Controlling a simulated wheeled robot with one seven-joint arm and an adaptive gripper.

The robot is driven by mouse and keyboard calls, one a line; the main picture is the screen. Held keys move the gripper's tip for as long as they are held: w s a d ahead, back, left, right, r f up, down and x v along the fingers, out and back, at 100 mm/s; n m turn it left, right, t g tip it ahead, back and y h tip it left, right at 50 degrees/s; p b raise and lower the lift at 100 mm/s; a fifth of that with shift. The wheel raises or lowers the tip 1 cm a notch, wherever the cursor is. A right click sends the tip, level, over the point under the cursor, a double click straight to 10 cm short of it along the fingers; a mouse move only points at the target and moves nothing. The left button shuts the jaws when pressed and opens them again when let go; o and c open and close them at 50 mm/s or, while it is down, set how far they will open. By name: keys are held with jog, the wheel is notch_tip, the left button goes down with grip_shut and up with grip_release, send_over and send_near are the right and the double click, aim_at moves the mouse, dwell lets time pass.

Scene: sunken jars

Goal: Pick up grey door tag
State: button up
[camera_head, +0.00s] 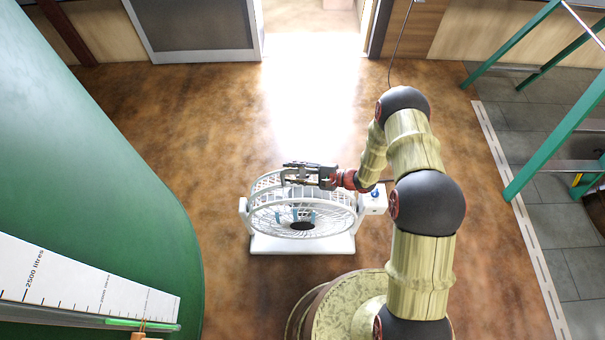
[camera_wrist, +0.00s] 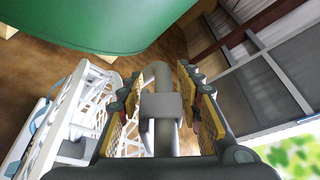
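A grey piece, seemingly the grey door tag (camera_wrist: 161,106), shows in the wrist view as a rounded bar with a bent top and a squarish block across its middle. It lies between the yellow pads of my gripper (camera_wrist: 163,100). The tag cannot be told from the fingers there.
The fan's white cage (camera_wrist: 85,105) is close on the left in the wrist view. A large green tank (camera_head: 110,150) fills the left of the head view. Green rails (camera_head: 555,140) stand at right. The brown floor (camera_head: 205,110) is open around the fan.

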jog(key=c, duration=0.5)
jog(key=shift+c, duration=0.4)
jog(key=shift+s+r+p, duration=0.3)
jog(key=shift+s+r, duration=0.1)
jog(key=shift+r, duration=0.1)
jog(key=s+r+p, duration=0.1)
jog(key=s+r, duration=0.1)
jog(key=s, duration=0.2)
jog(key=s+r+p, duration=0.1)
jog(key=s+r, duration=0.1)
jog(key=s, duration=0.2)
jog(key=s+r+p, duration=0.1)
jog(key=s+r, duration=0.1)
jog(key=s, duration=0.2)
jog(key=shift+s+a+r, duration=0.25)
jog(key=shift+s+r, duration=0.05)
jog(key=shift+r, duration=0.1)
jog(key=shift+s+r+p, duration=0.15)
jog(key=shift+r+p, duration=0.65)
jog(key=shift+r, duration=0.4)
jog(key=shift+s+r+p, duration=0.15)
jog(key=shift+r+p, duration=0.65)
jog(key=shift+r, duration=0.35)
